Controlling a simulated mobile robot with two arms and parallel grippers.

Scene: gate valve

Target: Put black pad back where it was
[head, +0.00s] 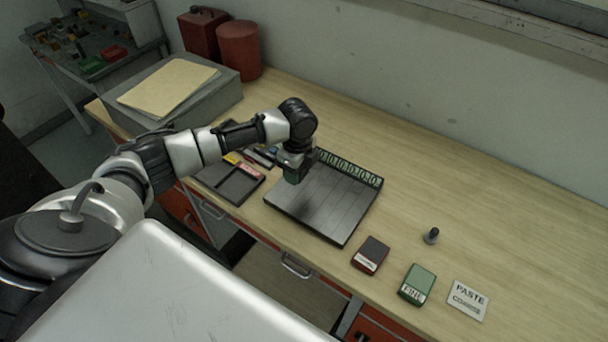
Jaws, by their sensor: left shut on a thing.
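My left gripper (294,166) points down over the back left part of a dark slatted tray (335,211). It is shut on a small dark block (291,178) with a greenish tint, mostly hidden by the fingers. I cannot tell for sure whether this is the black pad, or whether it touches the tray. A dark red pad (371,252) and a green pad (418,283) with pale labels lie on the table to the right of the tray. My right gripper is not in view.
A dark compartment tray (222,186) lies to the left. A small dark knobbed stamp (431,236) and a "PASTE" card (468,300) are at right. Red canisters (239,50) stand behind. The table's back right is clear.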

